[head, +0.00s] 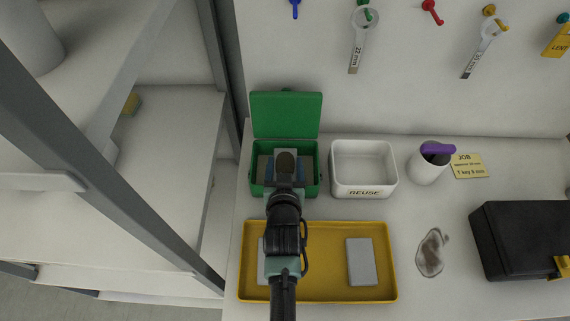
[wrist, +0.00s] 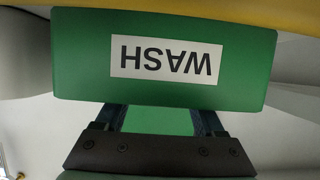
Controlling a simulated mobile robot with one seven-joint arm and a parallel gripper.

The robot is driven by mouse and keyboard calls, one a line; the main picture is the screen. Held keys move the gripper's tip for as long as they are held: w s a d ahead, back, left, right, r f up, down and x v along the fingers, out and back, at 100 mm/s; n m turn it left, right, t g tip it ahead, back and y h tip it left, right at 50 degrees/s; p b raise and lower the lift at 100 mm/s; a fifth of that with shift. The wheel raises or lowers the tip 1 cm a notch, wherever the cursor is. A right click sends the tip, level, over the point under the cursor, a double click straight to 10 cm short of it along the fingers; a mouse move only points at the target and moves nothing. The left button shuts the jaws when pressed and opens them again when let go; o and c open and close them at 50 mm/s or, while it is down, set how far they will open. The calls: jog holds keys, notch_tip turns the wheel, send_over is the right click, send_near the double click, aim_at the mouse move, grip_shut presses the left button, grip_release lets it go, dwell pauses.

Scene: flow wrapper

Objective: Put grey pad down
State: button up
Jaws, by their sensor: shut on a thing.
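My gripper (head: 285,172) is over the open green box (head: 258,191), its fingers reaching down inside the rim. It is shut on a grey pad (head: 263,164), which shows only in part around the wrist in the head view. In the wrist view the front wall of the green box (wrist: 165,90), with an upside-down WASH label (wrist: 167,60), hides the fingertips and the pad. I cannot tell whether the pad touches the box floor. Another grey pad (head: 361,261) lies on the right of the yellow tray (head: 325,291), and one more (head: 262,262) is partly behind my arm.
The green box's lid (head: 286,113) stands open at the back. A white REUSE bin (head: 364,188) is just right of it. Further right are a bottle with a purple top (head: 430,165), a job note (head: 468,165), a stain (head: 432,252) and a black case (head: 522,240).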

jog(key=shift+s+f, duration=0.1)
jog(key=shift+f, duration=0.3)
jog(key=o, duration=1.3)
jog(key=shift+f, duration=0.2)
jog(key=shift+r+p, duration=0.45)
jog(key=shift+r, duration=0.1)
jog(key=shift+s+r, duration=0.2)
jog(key=shift+r, duration=0.05)
jog(key=v, duration=1.1)
jog(key=shift+s+r+p, duration=0.15)
jog(key=shift+r+p, duration=0.15)
